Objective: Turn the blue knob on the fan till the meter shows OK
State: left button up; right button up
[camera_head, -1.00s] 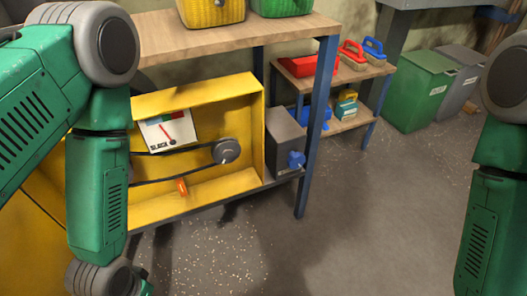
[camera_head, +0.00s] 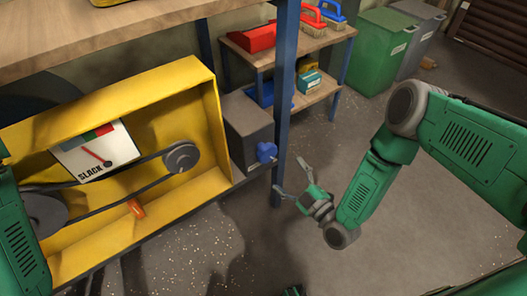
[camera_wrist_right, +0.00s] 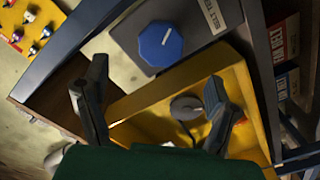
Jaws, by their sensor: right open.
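The blue knob (camera_head: 266,152) is on the front of a grey box (camera_head: 248,120) beside the yellow housing (camera_head: 150,95). In the right wrist view the faceted knob (camera_wrist_right: 160,43) has a white mark and lies beyond my fingertips. The white meter (camera_head: 97,150) inside the housing shows the word SLACK and a red needle; its coloured band has a green part. My right gripper (camera_head: 291,176) is open and empty, right of and slightly below the knob, apart from it. Its spread fingers also show in the wrist view (camera_wrist_right: 157,76). My left gripper is out of view; only part of that arm shows.
A belt (camera_head: 120,178) runs around a pulley (camera_head: 181,157) in the housing, near an orange piece (camera_head: 136,208). A blue table leg (camera_head: 284,100) stands just right of the knob. A low shelf (camera_head: 300,100) and a green bin (camera_head: 380,48) are behind. The floor in front is clear.

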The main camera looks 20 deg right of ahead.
aim_at(269, 157)
jog(key=b+x, duration=0.2)
jog(key=x, duration=0.7)
jog(key=shift+w+a+f, duration=0.15)
jog(key=shift+w+a, duration=0.15)
jog(key=shift+a, duration=0.05)
jog(key=shift+w+b, duration=0.35)
jog(key=shift+w, duration=0.15)
jog(key=shift+a, duration=0.1)
jog(key=c, duration=1.2)
